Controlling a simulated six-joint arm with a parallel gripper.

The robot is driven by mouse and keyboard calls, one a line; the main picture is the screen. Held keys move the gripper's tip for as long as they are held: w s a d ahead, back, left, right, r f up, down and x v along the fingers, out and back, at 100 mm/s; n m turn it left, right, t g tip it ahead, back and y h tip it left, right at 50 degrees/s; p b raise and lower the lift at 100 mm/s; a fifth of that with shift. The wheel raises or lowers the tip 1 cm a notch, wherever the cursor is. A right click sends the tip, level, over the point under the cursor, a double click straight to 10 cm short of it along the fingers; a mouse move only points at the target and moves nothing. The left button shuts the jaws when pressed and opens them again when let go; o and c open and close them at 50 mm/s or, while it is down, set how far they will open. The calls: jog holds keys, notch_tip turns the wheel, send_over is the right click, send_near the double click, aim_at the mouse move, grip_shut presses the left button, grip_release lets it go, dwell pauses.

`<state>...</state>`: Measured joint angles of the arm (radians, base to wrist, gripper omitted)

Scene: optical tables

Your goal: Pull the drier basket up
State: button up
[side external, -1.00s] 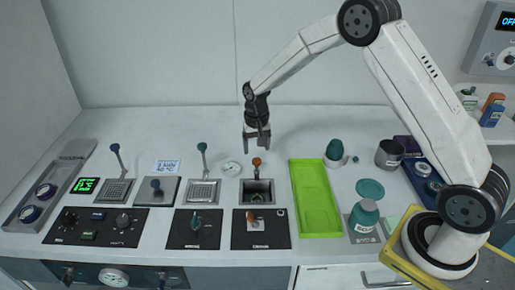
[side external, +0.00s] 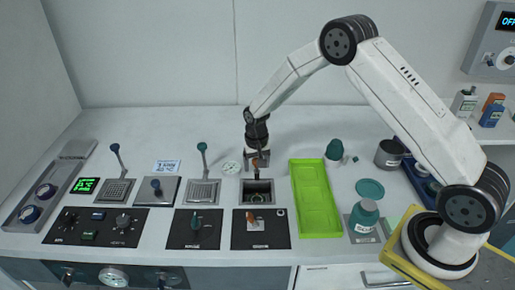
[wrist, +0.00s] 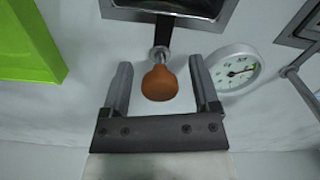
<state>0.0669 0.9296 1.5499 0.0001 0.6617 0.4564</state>
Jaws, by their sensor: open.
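The drier basket's handle has an orange-brown knob (wrist: 160,83), which shows in the wrist view between my gripper's two fingers with a gap on each side. The basket sits down in a square well (side external: 257,186) in the table, behind the black panel with an orange-brown switch (side external: 252,217). My gripper (side external: 257,160) is open and points down over the knob in the side view, where its fingers partly hide the knob. It also shows in the wrist view (wrist: 162,88), fingers apart and holding nothing.
A round white gauge (wrist: 234,71) stands close beside the knob. A green tray (side external: 316,200) lies to the right of the well. The table behind is clear.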

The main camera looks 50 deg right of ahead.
jog(key=shift+f, duration=0.35)
grip_shut()
jog(key=shift+r, duration=0.1)
dwell(1.2)
